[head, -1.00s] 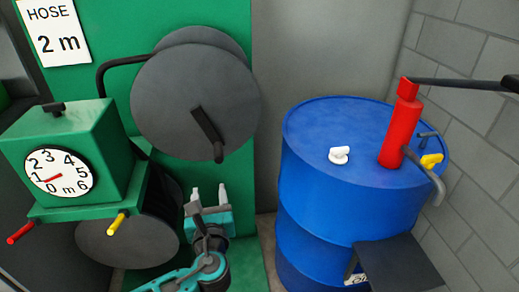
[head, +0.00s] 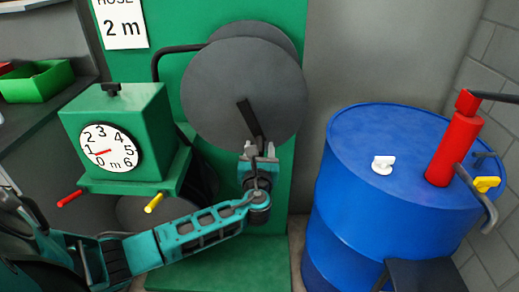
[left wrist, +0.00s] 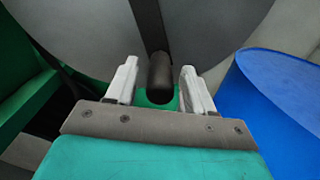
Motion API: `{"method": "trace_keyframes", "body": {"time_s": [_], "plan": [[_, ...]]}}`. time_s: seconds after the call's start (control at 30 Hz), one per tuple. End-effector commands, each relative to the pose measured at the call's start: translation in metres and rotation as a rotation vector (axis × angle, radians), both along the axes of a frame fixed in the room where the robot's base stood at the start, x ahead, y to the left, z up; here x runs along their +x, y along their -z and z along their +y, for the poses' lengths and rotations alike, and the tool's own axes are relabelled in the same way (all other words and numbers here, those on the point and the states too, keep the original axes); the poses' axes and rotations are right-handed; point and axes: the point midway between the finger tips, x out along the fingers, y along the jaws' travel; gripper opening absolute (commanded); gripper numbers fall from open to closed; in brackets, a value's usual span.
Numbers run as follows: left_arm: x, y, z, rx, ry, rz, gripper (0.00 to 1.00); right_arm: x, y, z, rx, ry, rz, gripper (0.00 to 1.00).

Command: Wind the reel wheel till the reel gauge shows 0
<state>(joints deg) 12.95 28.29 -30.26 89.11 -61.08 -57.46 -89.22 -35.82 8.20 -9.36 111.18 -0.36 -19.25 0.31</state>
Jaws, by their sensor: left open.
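The reel wheel (head: 215,90) is a large dark grey disc in front of a green panel. Its black crank handle (head: 248,117) points down and slightly right from the middle. The reel gauge (head: 111,149) is a white dial, numbered 0 to 6 m, on a green box. Its red needle points left and slightly down, between 0 and 1 and nearer 1. My left gripper (head: 259,152) is open at the lower end of the handle. In the left wrist view, the handle's dark grip (left wrist: 160,75) stands between the two white fingers, with gaps on both sides. My right gripper is out of view.
A sign (head: 122,25) reads 2 m. Red (head: 70,198) and yellow (head: 154,203) handles stick out below the gauge box. A blue barrel (head: 345,200) with a red pump (head: 455,148) stands on the right. A green bin (head: 38,82) is at far left.

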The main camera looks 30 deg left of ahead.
Motion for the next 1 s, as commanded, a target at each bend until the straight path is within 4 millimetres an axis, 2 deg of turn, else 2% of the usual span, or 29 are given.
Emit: {"method": "trace_keyframes", "body": {"time_s": [0.13, 0.4, 0.9, 1.0], "plan": [[0.0069, 0.0000, 0.0043, 0.000, 0.001, 0.000, 0.52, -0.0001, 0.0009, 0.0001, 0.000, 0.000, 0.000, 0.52], [0.0076, -0.0001, 0.0049, -0.001, 0.000, 0.001, 0.52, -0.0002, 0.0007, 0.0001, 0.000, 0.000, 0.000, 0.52], [0.0073, 0.0000, 0.0046, -0.001, 0.001, 0.001, 0.05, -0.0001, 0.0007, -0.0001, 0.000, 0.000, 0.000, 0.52], [0.0073, 0.0001, 0.0045, -0.001, 0.001, 0.001, 0.00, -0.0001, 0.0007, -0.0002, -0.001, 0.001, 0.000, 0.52]]}}
